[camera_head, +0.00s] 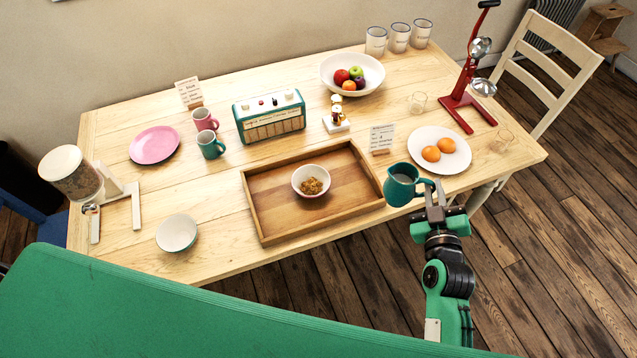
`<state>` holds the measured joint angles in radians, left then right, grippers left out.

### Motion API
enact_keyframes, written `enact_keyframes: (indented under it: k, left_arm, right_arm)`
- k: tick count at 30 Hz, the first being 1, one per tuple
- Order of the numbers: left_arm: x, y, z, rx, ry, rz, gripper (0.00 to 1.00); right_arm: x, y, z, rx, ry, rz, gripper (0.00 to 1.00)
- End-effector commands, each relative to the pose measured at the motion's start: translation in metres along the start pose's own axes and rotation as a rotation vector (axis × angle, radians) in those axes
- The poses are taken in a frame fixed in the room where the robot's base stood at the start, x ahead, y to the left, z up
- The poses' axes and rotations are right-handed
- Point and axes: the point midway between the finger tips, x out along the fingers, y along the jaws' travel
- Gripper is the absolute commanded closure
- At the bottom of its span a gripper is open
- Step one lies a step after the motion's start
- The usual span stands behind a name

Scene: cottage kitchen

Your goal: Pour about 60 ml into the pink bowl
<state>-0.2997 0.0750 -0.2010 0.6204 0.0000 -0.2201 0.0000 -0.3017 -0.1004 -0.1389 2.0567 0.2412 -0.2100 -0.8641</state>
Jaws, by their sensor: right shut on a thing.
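A small pale bowl (298,186), faintly pinkish white, stands in the wooden tray (262,224) and holds brown cereal-like bits. A second pale bowl (177,234), whitish with a slight green tint, stands at the table's front left and looks empty. My right gripper (436,197) is shut on the handle of a teal jug (396,194). The jug is roughly upright at the tray's right front corner, to the right of the bowl and apart from it. A pale content shows inside its mouth. My left gripper is not in view.
The tray's low walls surround the bowl. A plate with two orange fruits (460,158), a small sign (381,138) and a red stand (459,100) are near the jug. A teal radio (270,117) and a cereal dispenser (73,173) stand farther left. The table between tray and left bowl is clear.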

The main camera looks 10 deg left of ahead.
Motion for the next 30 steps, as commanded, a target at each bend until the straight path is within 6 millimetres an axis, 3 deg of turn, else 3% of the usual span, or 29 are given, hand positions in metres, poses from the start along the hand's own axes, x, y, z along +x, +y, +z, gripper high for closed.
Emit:
enact_keyframes:
  k: [6,15,22,30]
  left_arm:
    - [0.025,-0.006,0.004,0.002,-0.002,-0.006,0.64]
    - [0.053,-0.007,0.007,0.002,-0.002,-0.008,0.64]
    - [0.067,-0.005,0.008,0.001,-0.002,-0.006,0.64]
    - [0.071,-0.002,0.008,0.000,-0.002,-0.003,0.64]
  right_arm:
    - [0.050,-0.051,0.024,-0.001,0.050,-0.086,1.00]
    - [0.109,-0.104,0.058,0.000,0.099,-0.180,1.00]
    - [0.141,-0.125,0.082,0.004,0.119,-0.218,1.00]
    - [0.154,-0.131,0.091,0.007,0.126,-0.231,1.00]
